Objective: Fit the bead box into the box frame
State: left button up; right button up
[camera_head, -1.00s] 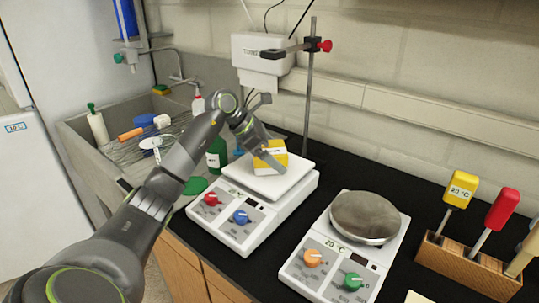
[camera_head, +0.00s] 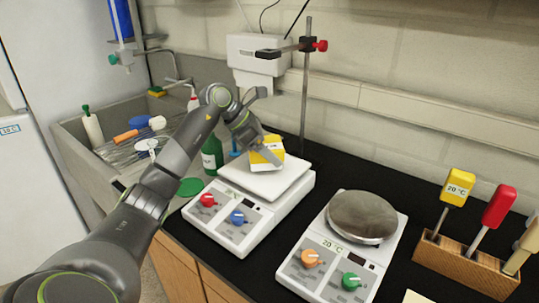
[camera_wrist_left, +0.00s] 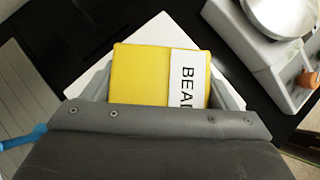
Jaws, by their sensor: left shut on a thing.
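The bead box is a yellow block with a white label; it shows in the head view (camera_head: 267,151) and in the left wrist view (camera_wrist_left: 140,75), where the label reads "BEA" before it is cut off. My left gripper (camera_head: 262,155) is shut on the bead box, with one finger on each side of it. The box is over the square white top plate of the left hot plate (camera_head: 245,205). I cannot tell whether it touches the plate. I see nothing that is clearly the box frame. My right gripper is out of view.
A second hot plate (camera_head: 340,262) with a round grey top stands to the right. A wooden rack (camera_head: 465,262) of coloured-handled tools is at far right. A metal stand (camera_head: 306,95) rises behind. A green bottle (camera_head: 212,155) and a sink (camera_head: 80,160) are at left.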

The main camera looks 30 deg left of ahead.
pick_arm(q)
jog(key=shift+s+a+r+b, duration=0.1)
jog(key=shift+s+r+b, duration=0.15)
jog(key=shift+r+b, duration=0.5)
jog(key=s+a+b, duration=0.1)
jog(key=s+b, duration=1)
jog(key=s, duration=0.6)
jog(key=shift+s+r+b, duration=0.25)
jog(key=shift+b, duration=0.15)
jog(key=shift+a, duration=0.1)
